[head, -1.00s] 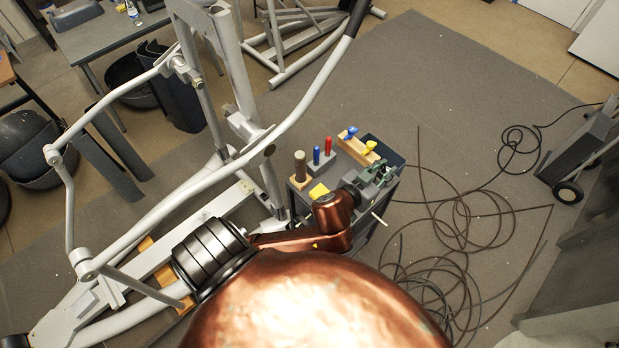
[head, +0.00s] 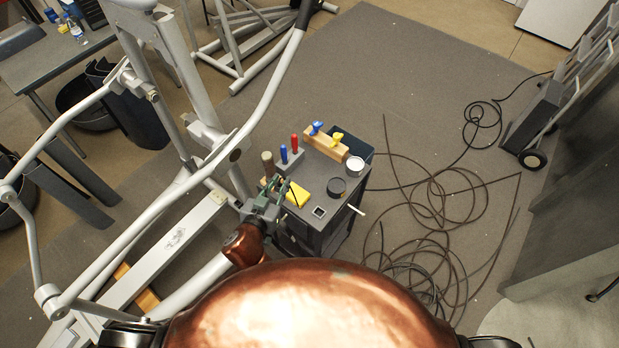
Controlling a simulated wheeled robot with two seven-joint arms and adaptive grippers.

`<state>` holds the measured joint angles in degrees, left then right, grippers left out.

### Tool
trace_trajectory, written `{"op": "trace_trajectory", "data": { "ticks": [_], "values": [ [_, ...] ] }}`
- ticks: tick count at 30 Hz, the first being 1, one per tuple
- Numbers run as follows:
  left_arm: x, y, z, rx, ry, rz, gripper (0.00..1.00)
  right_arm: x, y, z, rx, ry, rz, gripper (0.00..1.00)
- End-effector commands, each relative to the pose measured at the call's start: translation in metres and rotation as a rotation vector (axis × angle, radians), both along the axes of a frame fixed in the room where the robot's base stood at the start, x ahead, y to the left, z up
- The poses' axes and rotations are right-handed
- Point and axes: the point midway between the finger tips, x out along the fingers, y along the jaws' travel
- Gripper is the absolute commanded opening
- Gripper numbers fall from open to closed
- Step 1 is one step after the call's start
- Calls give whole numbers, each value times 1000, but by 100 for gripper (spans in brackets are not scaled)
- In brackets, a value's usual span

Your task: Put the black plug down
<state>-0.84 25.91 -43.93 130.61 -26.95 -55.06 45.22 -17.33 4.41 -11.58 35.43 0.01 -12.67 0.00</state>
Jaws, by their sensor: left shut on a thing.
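My left gripper (head: 277,192), green-grey at the end of a copper wrist, is at the left edge of the dark tool cart (head: 337,232), beside a yellow block (head: 300,194). It is shut on a small dark thing, which I take to be the black plug; the jaws hide most of it, and I cannot tell whether it touches the cart. A black round piece (head: 336,187) and a small square piece with a pale rim (head: 319,212) sit on the cart top. My right gripper is not in view.
On the cart stand red (head: 294,143) and blue (head: 284,153) handled tools, a wooden block (head: 326,145) with blue and yellow knobs, and a white round container (head: 355,163). The grey elliptical machine (head: 175,236) stands close left. Black cable (head: 440,200) coils on the floor at right.

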Motion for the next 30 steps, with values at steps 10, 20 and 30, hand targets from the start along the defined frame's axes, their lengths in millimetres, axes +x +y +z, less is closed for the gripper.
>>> {"op": "trace_trajectory", "data": {
  "ticks": [10,20,30],
  "values": [
    [-25,-71,-59,-14,8,-184,0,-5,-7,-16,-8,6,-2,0],
    [42,-92,-89,-10,7,-188,0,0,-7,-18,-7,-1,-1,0],
    [92,-106,-143,-12,10,-186,0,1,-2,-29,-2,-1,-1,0]
  ]
}}
